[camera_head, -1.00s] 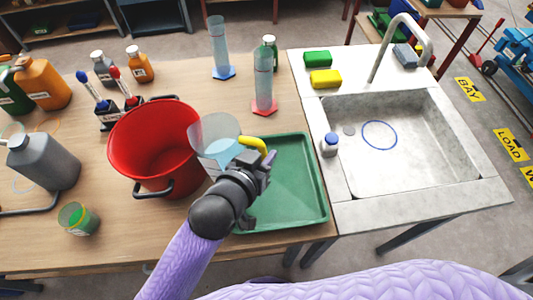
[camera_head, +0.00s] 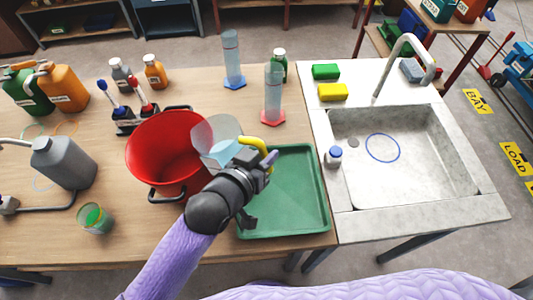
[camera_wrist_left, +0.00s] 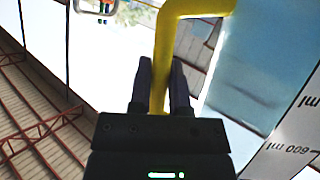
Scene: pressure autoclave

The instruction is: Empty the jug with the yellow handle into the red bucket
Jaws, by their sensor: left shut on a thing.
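The clear jug (camera_head: 212,139) with light blue liquid is tilted toward the left, its mouth over the right rim of the red bucket (camera_head: 143,150). Its yellow handle (camera_head: 262,147) is on the right. My left gripper (camera_head: 264,165) is shut on the handle. In the left wrist view the fingers (camera_wrist_left: 160,85) close around the yellow handle (camera_wrist_left: 165,50), and the jug wall (camera_wrist_left: 265,70) with printed volume marks shows at the right. I cannot see a stream of liquid or the bucket's bottom clearly. My right gripper is not in view.
A green tray (camera_head: 300,215) lies right of the bucket, partly under my left arm. Measuring cylinders (camera_head: 272,95) stand behind it. A grey jerrycan (camera_head: 65,163) and a green cup (camera_head: 95,219) are at the left. A sink (camera_head: 400,180) is at the right.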

